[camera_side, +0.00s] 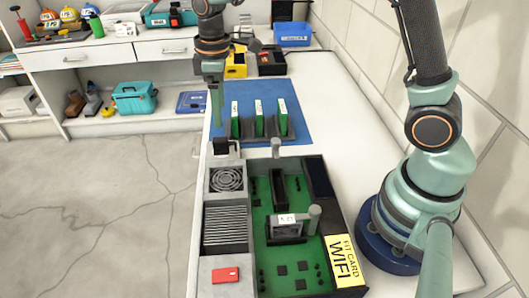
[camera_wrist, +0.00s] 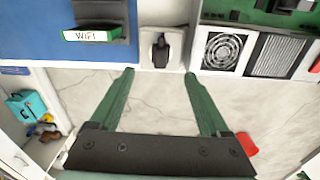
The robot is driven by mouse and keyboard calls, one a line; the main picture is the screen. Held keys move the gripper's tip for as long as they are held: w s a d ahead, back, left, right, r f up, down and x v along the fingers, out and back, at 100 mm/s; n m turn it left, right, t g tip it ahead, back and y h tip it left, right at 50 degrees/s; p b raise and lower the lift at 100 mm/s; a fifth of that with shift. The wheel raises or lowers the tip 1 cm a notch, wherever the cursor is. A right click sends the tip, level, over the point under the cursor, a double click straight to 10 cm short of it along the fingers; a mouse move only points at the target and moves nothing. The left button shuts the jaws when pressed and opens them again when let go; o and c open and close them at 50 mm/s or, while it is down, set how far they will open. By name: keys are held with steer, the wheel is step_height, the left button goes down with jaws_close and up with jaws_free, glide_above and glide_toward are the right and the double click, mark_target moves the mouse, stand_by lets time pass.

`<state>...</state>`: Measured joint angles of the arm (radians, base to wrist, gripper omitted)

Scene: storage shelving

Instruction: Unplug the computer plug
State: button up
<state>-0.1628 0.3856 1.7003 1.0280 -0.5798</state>
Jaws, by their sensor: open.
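The black computer plug (camera_wrist: 162,46) sits in a pale socket plate (camera_wrist: 148,38) at the bench's edge, beside the computer case (camera_wrist: 285,55). In the side view the plug (camera_side: 221,146) stands at the top left corner of the open case (camera_side: 321,170). My gripper (camera_wrist: 160,73) is open, its two green fingers apart with nothing between them. In the wrist view the plug lies just past the fingertips, roughly centred between them. In the side view my gripper (camera_side: 216,118) points down and is above the plug, apart from it. The cord is not clearly visible.
A blue mat (camera_side: 240,97) holds several upright cards (camera_side: 259,118) in dark holders behind the plug. The case has a fan (camera_side: 226,180), a green board and a WIFI card label (camera_side: 344,262). Open floor (camera_side: 110,200) lies left of the bench.

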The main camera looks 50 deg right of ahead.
mark_target(220, 139)
steer(key=shift+w+a+f, duration=0.15)
steer(key=shift+f, duration=0.25)
steer(key=shift+w+a+f, duration=0.15)
steer(key=shift+f, duration=0.2)
steer(key=shift+f, duration=4.5)
jaws_close()
steer(key=shift+r, duration=0.1)
steer(key=shift+r, duration=2.95)
